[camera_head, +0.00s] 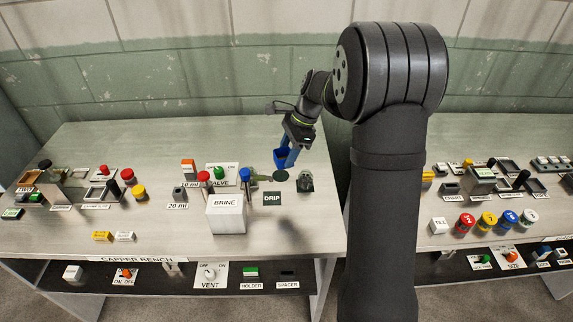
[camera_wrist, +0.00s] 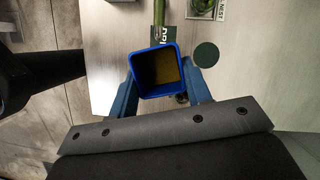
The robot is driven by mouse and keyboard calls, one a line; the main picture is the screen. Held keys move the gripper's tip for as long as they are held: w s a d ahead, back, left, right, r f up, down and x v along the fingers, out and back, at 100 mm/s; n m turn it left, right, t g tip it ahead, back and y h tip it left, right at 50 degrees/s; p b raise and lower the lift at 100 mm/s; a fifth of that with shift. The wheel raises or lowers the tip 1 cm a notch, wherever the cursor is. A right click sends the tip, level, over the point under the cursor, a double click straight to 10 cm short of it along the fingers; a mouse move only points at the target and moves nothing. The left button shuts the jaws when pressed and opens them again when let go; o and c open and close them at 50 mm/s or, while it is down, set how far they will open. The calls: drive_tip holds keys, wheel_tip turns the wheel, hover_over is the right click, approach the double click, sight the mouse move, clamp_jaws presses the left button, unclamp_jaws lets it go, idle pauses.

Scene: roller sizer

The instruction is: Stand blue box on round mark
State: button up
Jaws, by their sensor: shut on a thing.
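The blue box (camera_wrist: 154,92) is open at the top, with a blue rim and a yellow-brown inside. My gripper (camera_head: 287,150) is shut on the blue box, which also shows in the head view (camera_head: 285,160) above the back right of the left bench. In the wrist view the blue fingers flank the box on both sides. The round mark, a dark green disc (camera_wrist: 207,56), lies just right of the box there and apart from it in the picture. In the head view the round mark (camera_head: 280,176) is below the box. The underside of the box is hidden.
A white BRINE block (camera_head: 226,214) stands at the bench front. A blue-topped post (camera_head: 245,176) with a green bar is left of the mark. A dark grey fixture (camera_head: 305,182) is right of it. The DRIP plate (camera_head: 272,198) lies in front.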

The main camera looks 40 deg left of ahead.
drive_tip(key=shift+w+r, duration=0.15)
drive_tip(key=shift+w, duration=0.05)
drive_tip(key=w+d+f+m+t+y, duration=0.2)
drive_tip(key=w+d+f+m+t, duration=0.15)
drive_tip(key=w+m, duration=0.7)
drive_tip(key=m, duration=0.2)
hover_over(279, 175)
drive_tip(key=d, duration=0.2)
wheel_tip(279, 175, down, 7)
drive_tip(key=shift+w+a+r, duration=0.1)
drive_tip(key=shift+f, duration=2)
drive_tip(key=shift+f, duration=0.1)
drive_tip(key=o, duration=1)
drive_tip(key=v, duration=1.2)
drive_tip(key=shift+s, duration=0.2)
